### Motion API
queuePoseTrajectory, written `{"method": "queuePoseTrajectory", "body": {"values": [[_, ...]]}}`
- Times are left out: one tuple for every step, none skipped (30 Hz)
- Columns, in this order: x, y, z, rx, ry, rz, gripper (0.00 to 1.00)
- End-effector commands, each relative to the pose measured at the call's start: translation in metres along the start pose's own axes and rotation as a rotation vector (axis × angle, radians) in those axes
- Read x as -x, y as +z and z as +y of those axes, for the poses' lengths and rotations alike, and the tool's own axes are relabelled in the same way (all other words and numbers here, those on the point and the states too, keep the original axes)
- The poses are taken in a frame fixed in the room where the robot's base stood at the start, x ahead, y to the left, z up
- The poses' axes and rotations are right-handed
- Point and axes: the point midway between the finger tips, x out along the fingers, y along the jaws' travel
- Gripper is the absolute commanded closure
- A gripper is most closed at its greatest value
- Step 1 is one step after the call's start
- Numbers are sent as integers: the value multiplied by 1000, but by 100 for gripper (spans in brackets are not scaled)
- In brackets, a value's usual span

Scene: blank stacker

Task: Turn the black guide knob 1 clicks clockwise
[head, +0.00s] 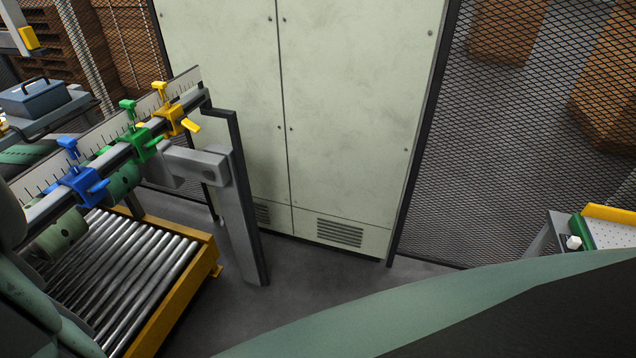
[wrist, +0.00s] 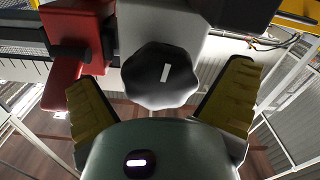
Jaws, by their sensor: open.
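The black guide knob (wrist: 158,78) shows in the wrist view. It is a lobed black knob with a white mark on its face, in front of a light grey block (wrist: 160,22). The mark stands nearly upright, tilted slightly to the right. My gripper (wrist: 162,95) is open, with one yellow-padded finger on each side of the knob and a visible gap on both sides. I cannot tell how deep the knob sits between the fingers. The head view does not show the black knob or my fingertips.
In the head view, blue (head: 80,186), green (head: 139,143) and yellow (head: 173,119) clamps sit on a scaled rail above a roller conveyor (head: 205,250). A pale cabinet (head: 340,100) stands behind.

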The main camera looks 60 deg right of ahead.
Motion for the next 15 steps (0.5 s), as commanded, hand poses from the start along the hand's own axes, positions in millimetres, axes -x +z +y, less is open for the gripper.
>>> {"method": "queuePoseTrajectory", "body": {"values": [[-1,0,2,0,5,-1,0],[-2,0,2,0,4,-1,0],[-2,0,2,0,5,-1,0],[-2,0,2,0,5,-1,0],[-2,0,2,0,4,-1,0],[-1,0,2,0,4,-1,0],[-1,0,2,0,4,-1,0],[-1,0,2,0,4,-1,0],[-1,0,2,0,4,-1,4],[-1,0,2,0,4,-1,7],[-1,0,2,0,4,0,11],[-1,0,2,0,4,-1,15],[-1,0,2,0,4,-1,18],[-1,0,2,0,4,0,21],[-1,0,2,0,3,0,25]]}}
